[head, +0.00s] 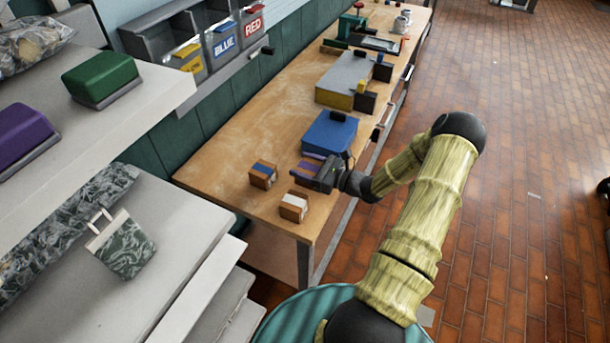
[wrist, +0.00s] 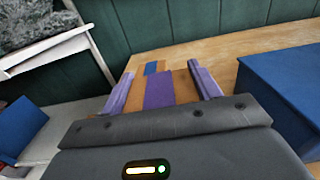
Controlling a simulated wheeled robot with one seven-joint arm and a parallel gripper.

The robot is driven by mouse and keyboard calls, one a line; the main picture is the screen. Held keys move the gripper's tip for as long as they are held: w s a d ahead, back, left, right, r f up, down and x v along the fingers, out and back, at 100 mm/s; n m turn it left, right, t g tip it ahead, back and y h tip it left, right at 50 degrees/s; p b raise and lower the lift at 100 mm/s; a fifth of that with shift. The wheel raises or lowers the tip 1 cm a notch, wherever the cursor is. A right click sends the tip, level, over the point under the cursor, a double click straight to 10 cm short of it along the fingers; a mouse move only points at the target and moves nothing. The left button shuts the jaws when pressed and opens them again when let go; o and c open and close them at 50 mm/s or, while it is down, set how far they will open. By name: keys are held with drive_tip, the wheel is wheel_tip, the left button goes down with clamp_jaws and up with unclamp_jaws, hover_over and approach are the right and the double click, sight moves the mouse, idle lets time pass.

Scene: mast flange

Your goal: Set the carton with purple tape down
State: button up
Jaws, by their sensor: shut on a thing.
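The carton with purple tape (head: 303,169) is at the near part of the wooden table, left of my wrist. My gripper (head: 309,173) is shut on it. In the wrist view the carton's purple tape (wrist: 158,91) shows between my two purple fingers (wrist: 160,76). Part of the carton is hidden by my gripper, and I cannot tell whether its underside touches the table. A carton with blue tape (head: 263,174) stands to its left, and its top also shows in the wrist view (wrist: 152,68). A carton with white tape (head: 294,207) stands in front, near the table's near end.
A blue box (head: 330,133) lies just behind the held carton. A grey and yellow box (head: 345,80) lies farther back. The wooden table (head: 224,161) has bare room left of the blue box. Labelled bins (head: 222,45) hang on the wall above.

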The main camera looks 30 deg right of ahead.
sight(305, 165)
wheel_tip(305, 165, up, 5)
drive_tip(key=shift+r, duration=0.1)
idle(0.7)
